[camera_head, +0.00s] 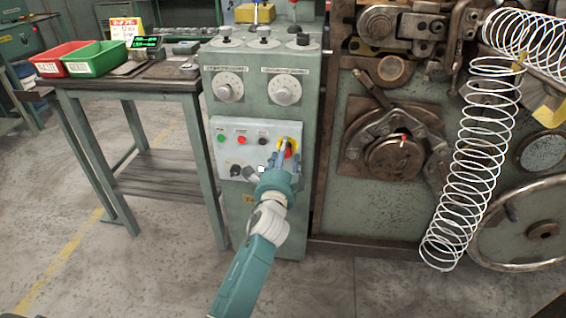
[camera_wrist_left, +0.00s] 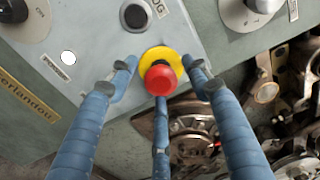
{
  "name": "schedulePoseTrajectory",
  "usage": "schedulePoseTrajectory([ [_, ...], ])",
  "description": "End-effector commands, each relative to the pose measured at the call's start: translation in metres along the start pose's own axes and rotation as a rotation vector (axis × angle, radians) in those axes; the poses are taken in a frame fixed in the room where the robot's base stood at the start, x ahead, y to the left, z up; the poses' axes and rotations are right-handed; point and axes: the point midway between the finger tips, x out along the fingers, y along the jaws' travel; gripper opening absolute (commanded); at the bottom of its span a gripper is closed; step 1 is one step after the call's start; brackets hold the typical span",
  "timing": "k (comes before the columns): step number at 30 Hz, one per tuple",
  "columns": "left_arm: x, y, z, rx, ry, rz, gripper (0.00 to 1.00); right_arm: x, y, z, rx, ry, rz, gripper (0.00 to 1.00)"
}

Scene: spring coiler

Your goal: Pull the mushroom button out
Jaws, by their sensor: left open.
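The red mushroom button (camera_wrist_left: 160,79) sits on a round yellow plate (camera_wrist_left: 147,122) on the grey control panel. In the head view the yellow plate (camera_head: 296,141) shows at the panel's right side, and my fingers partly hide the button. My left gripper (camera_wrist_left: 159,72) is open, with two fingers at the sides of the red cap and a third below it. The fingers surround the cap; I cannot tell whether any touches it. The left gripper also shows in the head view (camera_head: 285,154). My right gripper is in neither view.
Green, red and black small controls sit left of the button, with a green one (camera_head: 221,138) farthest left. Two large dials (camera_head: 285,92) are above. The coiler machine with a white wire spring (camera_head: 470,160) stands right. A table (camera_head: 160,88) with bins stands left.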

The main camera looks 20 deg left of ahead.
Motion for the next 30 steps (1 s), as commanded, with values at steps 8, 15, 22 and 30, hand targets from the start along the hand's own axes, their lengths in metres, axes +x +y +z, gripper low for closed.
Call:
schedulePoseTrajectory([
  [8,-0.052,0.002,0.000,0.000,0.001,0.002,0.49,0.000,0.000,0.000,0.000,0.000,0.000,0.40],
  [15,-0.098,0.002,0.000,-0.001,0.000,0.003,0.49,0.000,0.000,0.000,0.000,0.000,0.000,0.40],
  [22,-0.116,0.001,0.000,-0.001,0.001,0.001,0.49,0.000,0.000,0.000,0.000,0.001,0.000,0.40],
  [30,-0.116,0.001,0.000,0.000,0.000,0.001,0.49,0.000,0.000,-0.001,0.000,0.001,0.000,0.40],
])
